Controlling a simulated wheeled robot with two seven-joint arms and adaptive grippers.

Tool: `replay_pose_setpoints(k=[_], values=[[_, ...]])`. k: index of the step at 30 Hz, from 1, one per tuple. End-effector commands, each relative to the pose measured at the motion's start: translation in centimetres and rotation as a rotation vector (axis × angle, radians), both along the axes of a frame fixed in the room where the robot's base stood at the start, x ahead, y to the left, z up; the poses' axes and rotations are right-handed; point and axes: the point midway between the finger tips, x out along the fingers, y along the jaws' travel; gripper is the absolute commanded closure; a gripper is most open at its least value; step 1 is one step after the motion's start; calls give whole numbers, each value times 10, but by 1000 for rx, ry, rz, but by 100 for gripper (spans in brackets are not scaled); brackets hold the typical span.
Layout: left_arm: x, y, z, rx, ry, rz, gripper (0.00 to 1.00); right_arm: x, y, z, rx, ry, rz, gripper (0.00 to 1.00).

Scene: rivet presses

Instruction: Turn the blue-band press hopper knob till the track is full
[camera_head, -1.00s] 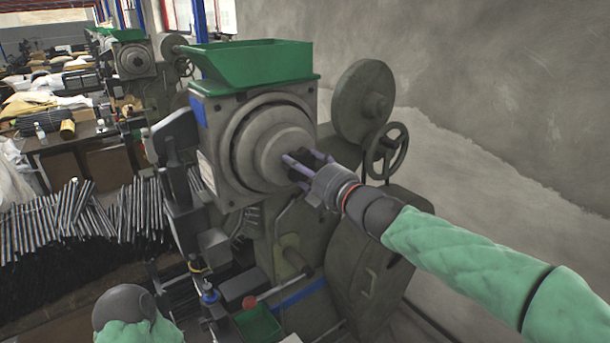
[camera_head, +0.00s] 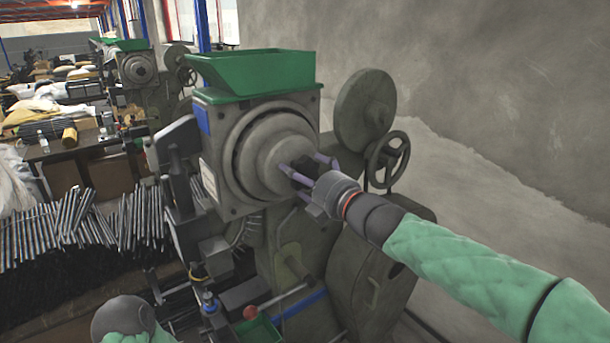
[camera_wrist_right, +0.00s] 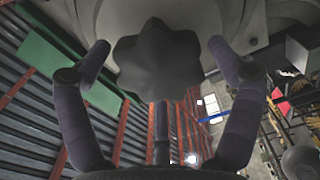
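The near press (camera_head: 225,207) has a blue band on its upper left edge and a blue strip low on its base. Its round grey hopper (camera_head: 262,150) faces right, with a dark lobed knob (camera_head: 305,168) at its centre. The knob (camera_wrist_right: 158,58) fills the upper middle of the right wrist view. My right gripper (camera_head: 308,165) has its fingers around the knob, with small gaps between the side fingertips and the knob. The third finger (camera_wrist_right: 161,130) is below it. How full the track is cannot be made out. My left gripper is out of view.
A green tray (camera_head: 250,75) tops the press. A handwheel (camera_head: 387,155) and flywheel (camera_head: 365,105) stand right of the hopper, near my right forearm. A red-ended lever (camera_head: 250,312) is low in front. Bundles of dark rods (camera_head: 75,235) lie left.

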Motion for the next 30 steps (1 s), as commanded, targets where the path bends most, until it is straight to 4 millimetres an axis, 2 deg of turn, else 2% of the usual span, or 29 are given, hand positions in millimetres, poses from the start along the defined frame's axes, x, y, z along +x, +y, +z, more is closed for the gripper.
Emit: replay_pose_setpoints(k=[7, 11, 24, 30], values=[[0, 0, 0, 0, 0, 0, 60, -1, -2, -2, -1, 3, -2, 8], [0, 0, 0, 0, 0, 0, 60, -10, -9, -1, -1, 3, -4, 8], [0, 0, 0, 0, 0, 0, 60, -75, -57, -2, -1, 2, -3, 8], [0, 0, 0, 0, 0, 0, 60, -92, -69, -2, 0, 2, -2, 8]])
